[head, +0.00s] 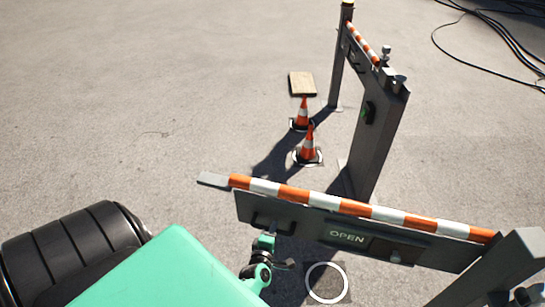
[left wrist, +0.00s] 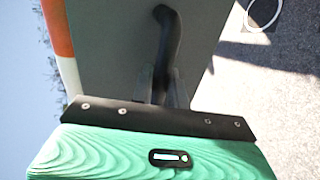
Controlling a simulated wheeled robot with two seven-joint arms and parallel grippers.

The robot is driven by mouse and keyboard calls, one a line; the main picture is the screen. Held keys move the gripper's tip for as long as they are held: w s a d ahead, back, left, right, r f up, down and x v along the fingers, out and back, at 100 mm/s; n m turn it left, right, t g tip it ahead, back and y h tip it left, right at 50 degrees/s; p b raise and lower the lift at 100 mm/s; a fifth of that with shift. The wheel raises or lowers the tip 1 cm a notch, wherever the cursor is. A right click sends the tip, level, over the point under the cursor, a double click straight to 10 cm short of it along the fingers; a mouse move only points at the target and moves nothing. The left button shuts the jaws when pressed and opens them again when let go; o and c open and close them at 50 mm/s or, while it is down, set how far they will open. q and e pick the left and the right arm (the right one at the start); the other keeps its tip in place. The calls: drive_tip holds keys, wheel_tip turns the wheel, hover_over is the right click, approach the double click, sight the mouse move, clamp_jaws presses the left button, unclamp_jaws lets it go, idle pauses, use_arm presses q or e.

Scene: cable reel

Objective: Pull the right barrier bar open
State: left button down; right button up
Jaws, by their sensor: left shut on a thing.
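The near barrier bar (head: 340,206), with orange and white stripes and a dark panel marked OPEN (head: 347,236), reaches left from a grey post (head: 490,275) at the lower right. Its left end stands free, apart from the middle grey post. A black handle (head: 265,221) sits on the panel's left part. My left gripper (head: 273,238) is at this handle. In the left wrist view, the fingers (left wrist: 165,88) are shut on the lower part of the curved black handle (left wrist: 168,35), close to the grey panel (left wrist: 105,50). My right gripper is not in view.
A second striped bar (head: 362,44) runs between the middle grey post (head: 377,145) and a far post (head: 338,60). Two orange cones (head: 308,147) and a wooden board (head: 302,84) stand beyond the near bar. Black cables (head: 495,40) lie far right. Open concrete spreads left.

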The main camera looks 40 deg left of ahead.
use_arm(q)
drive_tip(key=c, duration=1.5)
unclamp_jaws()
drive_tip(key=shift+d, duration=0.1)
drive_tip(key=shift+o, duration=0.2)
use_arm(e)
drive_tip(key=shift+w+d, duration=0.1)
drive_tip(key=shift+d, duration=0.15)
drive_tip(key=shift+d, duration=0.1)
